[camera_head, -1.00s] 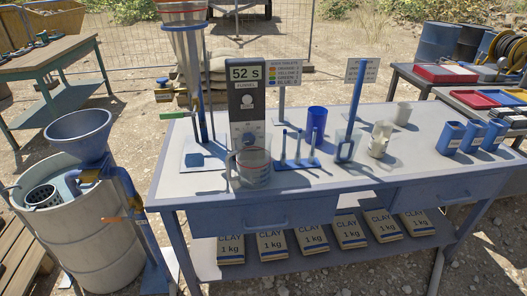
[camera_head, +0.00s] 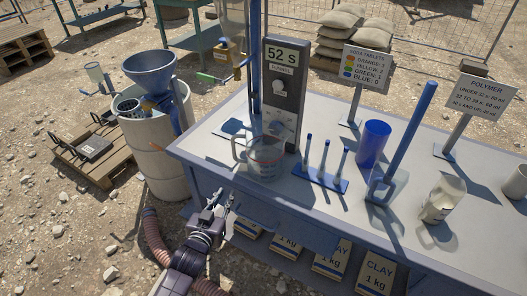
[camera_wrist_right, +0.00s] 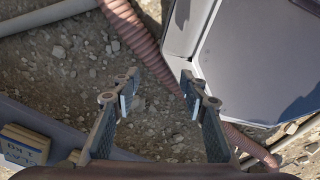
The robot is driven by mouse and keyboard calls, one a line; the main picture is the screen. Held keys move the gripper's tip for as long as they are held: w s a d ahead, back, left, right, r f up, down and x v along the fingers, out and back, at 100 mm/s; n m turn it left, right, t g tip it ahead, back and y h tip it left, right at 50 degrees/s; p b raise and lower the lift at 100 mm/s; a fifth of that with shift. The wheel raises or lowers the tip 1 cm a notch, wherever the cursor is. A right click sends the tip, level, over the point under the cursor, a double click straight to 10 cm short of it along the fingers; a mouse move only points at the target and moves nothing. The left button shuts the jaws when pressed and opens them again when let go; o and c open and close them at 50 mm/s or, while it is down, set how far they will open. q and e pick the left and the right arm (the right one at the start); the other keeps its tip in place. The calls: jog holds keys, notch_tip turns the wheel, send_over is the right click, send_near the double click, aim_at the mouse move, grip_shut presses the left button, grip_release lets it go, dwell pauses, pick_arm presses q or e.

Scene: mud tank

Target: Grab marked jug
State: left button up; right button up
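The marked jug (camera_head: 265,158) is a clear jug with a handle on its left and a reddish mark on its wall. It stands upright on the blue-grey table (camera_head: 215,150), in front of the grey panel reading 52 S. My left gripper (camera_head: 224,196) is in front of the table's front edge, below and left of the jug, apart from it. Its fingers look apart and empty. My right gripper shows in the right wrist view (camera_wrist_right: 160,95), open with nothing between its fingers, over gravel. The jug is not seen in that view.
The timer panel (camera_head: 278,95) stands right behind the jug. A small blue rack with upright pegs (camera_head: 322,178) is right of it, then a blue cup (camera_head: 373,143) and a clear holder with a blue rod (camera_head: 385,185). A barrel with a funnel (camera_head: 160,140) stands left.

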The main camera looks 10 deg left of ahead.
aim_at(235, 157)
pick_arm(q)
jog(key=w+r+t, duration=0.3)
jog(key=w+r, duration=0.1)
jog(key=r, duration=0.6)
jog(key=shift+h, duration=0.4)
jog(key=w, duration=0.2)
jog(key=w+p, duration=0.1)
jog(key=w, duration=0.1)
jog(key=w+d, duration=0.1)
jog(key=w, duration=0.1)
jog(key=shift+r, duration=0.25)
jog(key=shift+w+d+f, duration=0.1)
jog(key=shift+w, duration=0.45)
pick_arm(e)
jog(key=shift+s+a+r, duration=0.15)
jog(key=shift+a+r, duration=0.05)
jog(key=shift+r, duration=0.6)
pick_arm(q)
jog(key=shift+c, duration=0.5)
grip_shut()
pick_arm(e)
jog(key=shift+a, duration=0.1)
jog(key=shift+a, duration=0.1)
